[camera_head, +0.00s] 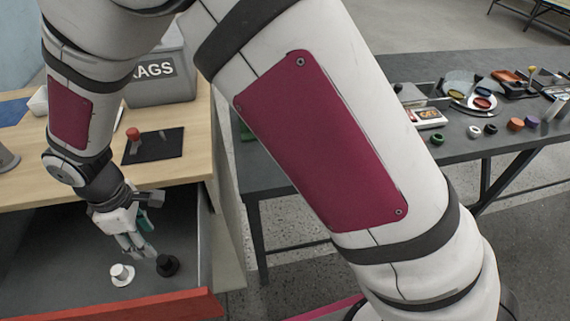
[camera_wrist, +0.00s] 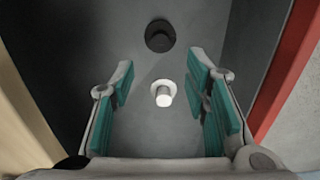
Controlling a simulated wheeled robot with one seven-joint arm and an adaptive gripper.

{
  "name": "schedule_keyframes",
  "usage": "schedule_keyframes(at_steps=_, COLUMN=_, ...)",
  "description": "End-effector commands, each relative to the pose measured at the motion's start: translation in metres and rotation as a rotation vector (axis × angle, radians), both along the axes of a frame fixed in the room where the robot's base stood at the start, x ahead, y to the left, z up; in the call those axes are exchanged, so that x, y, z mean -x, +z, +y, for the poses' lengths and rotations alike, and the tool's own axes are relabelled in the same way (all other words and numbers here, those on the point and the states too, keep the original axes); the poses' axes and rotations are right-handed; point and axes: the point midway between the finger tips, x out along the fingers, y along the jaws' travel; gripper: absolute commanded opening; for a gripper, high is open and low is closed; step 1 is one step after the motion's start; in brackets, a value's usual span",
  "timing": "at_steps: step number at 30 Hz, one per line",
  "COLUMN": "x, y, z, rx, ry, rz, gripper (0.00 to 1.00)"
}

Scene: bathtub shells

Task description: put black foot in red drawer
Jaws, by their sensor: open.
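The red drawer (camera_head: 165,306) is pulled open, with a red front and a dark grey interior. The black foot (camera_head: 167,265), a small flanged cylinder, stands on the drawer floor; it also shows in the wrist view (camera_wrist: 160,37), beyond the fingertips. A white foot (camera_head: 122,274) of similar shape stands to its left, and in the wrist view (camera_wrist: 162,95) it lies between the fingers in the picture. My gripper (camera_head: 142,251) points down into the drawer near both feet. Its teal-padded fingers (camera_wrist: 160,78) are apart, with nothing gripped.
A wooden counter (camera_head: 185,105) lies above the drawer, with a grey RAGS bin (camera_head: 160,85) and a black mat (camera_head: 157,147) bearing a red-topped knob (camera_head: 133,134). A dark table (camera_head: 450,150) at right holds several small parts and dishes. My arm hides part of it.

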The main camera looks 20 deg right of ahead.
Motion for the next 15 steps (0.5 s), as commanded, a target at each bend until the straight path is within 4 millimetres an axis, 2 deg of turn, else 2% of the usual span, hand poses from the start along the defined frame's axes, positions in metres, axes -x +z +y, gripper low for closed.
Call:
schedule_keyframes(at_steps=2, x=-0.006, y=0.01, z=-0.009, rx=0.0, ry=-0.027, rz=-0.011, gripper=0.42)
schedule_keyframes(at_steps=5, x=-0.018, y=0.038, z=-0.033, rx=-0.002, ry=-0.101, rz=-0.038, gripper=0.42)
schedule_keyframes(at_steps=10, x=-0.035, y=0.105, z=-0.107, rx=-0.005, ry=-0.318, rz=-0.1, gripper=0.42)
schedule_keyframes(at_steps=15, x=-0.028, y=0.163, z=-0.186, rx=-0.017, ry=-0.557, rz=-0.152, gripper=0.42)
